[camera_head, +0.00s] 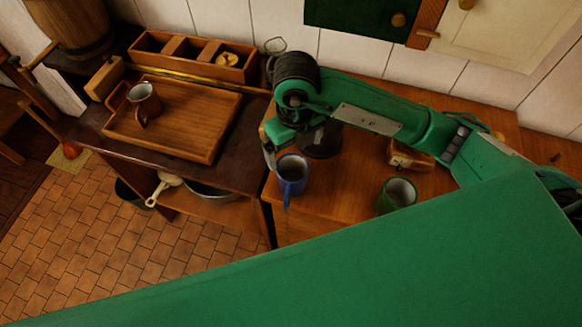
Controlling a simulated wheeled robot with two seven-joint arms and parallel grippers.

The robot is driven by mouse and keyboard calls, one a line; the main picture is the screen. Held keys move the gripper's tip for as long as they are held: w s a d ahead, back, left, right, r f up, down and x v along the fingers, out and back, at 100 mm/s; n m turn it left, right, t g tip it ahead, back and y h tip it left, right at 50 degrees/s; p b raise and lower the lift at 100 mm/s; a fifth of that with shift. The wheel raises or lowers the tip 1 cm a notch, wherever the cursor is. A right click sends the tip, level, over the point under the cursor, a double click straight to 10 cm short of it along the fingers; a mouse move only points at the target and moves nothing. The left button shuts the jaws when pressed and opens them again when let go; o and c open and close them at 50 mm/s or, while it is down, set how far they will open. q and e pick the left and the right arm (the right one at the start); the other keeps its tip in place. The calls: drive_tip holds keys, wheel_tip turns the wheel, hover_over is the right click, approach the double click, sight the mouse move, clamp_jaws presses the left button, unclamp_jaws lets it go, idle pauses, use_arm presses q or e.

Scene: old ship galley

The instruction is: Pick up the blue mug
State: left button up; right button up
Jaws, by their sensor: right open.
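The blue mug (291,172) stands upright on the wooden counter, near its left edge in the middle of the view. My right gripper (277,158) reaches down to it from behind. One pale finger shows just left of the mug's rim; the other finger is hard to make out. The gripper is open, and I cannot tell whether it touches the mug. My left gripper is not in view.
A green mug (398,193) stands to the right on the counter. A dark pot (320,141) stands behind the blue mug, partly hidden by my arm. At left, a wooden tray (190,140) holds a brown mug (144,101); a divided wooden box (195,55) lies behind it.

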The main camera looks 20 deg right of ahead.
drive_tip(key=p, duration=0.1)
approach(295, 179)
drive_tip(key=shift+s+a+f, duration=0.3)
drive_tip(key=shift+s+f, duration=0.1)
drive_tip(key=shift+s, duration=0.25)
drive_tip(key=shift+f, duration=0.3)
drive_tip(key=shift+s+f+p, duration=0.15)
drive_tip(key=shift+f+p, duration=0.4)
drive_tip(key=shift+p, duration=0.05)
drive_tip(key=shift+s+f+p, duration=0.15)
drive_tip(key=shift+f+p, duration=0.4)
wheel_tip(295, 179, down, 2)
drive_tip(key=shift+f+p, duration=0.15)
drive_tip(key=shift+p, duration=0.15)
drive_tip(key=shift+f, duration=0.4)
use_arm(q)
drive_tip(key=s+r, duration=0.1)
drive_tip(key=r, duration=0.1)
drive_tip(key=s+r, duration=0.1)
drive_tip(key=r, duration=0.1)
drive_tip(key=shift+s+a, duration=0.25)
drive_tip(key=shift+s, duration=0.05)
use_arm(e)
drive_tip(key=c, duration=1.2)
